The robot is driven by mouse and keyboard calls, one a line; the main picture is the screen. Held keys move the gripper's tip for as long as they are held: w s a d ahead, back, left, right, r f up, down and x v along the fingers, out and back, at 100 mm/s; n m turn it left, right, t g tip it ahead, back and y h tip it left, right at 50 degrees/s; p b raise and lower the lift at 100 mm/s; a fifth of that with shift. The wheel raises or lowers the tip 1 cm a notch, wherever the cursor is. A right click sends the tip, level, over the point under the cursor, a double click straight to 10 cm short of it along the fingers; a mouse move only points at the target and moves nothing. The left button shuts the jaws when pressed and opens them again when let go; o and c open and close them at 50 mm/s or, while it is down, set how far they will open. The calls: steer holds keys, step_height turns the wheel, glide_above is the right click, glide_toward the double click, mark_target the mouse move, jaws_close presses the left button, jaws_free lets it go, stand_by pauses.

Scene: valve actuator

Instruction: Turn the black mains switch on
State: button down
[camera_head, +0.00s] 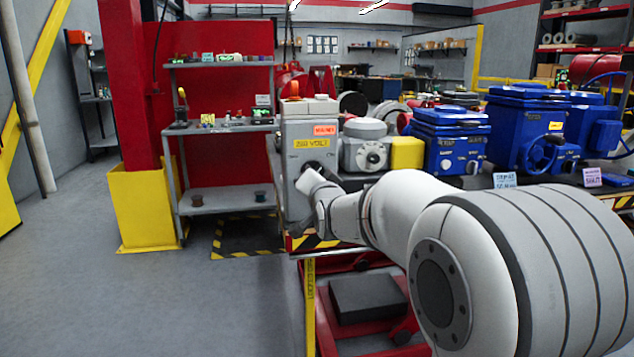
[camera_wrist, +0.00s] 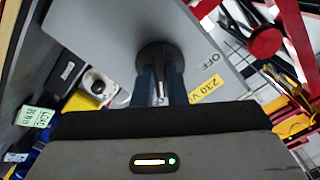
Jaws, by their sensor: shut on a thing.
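The black mains switch (camera_wrist: 160,56) is a round knob on the front of a grey box (camera_head: 300,138). In the wrist view, the two dark blue fingers of my gripper (camera_wrist: 160,84) reach the knob, one on each side, and are shut on it. An "OFF" label (camera_wrist: 211,60) sits on the box face beside the knob. In the head view, my gripper (camera_head: 311,182) is at the lower front of the box, and a dark bit of the switch (camera_head: 313,166) shows just above it. The knob's pointer direction cannot be made out.
A yellow voltage label (camera_wrist: 207,89) is on the box. A grey actuator with a yellow end (camera_head: 407,153) and blue valve actuators (camera_head: 449,140) stand to the right on the bench. Shelves (camera_head: 222,127) stand on the left. The floor (camera_head: 85,290) at left is clear.

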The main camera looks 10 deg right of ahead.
stand_by(0.3)
steer(key=c, duration=1.5)
jaws_free()
steer(key=shift+o, duration=0.2)
steer(key=s, duration=0.7)
steer(key=shift+s+p, duration=0.4)
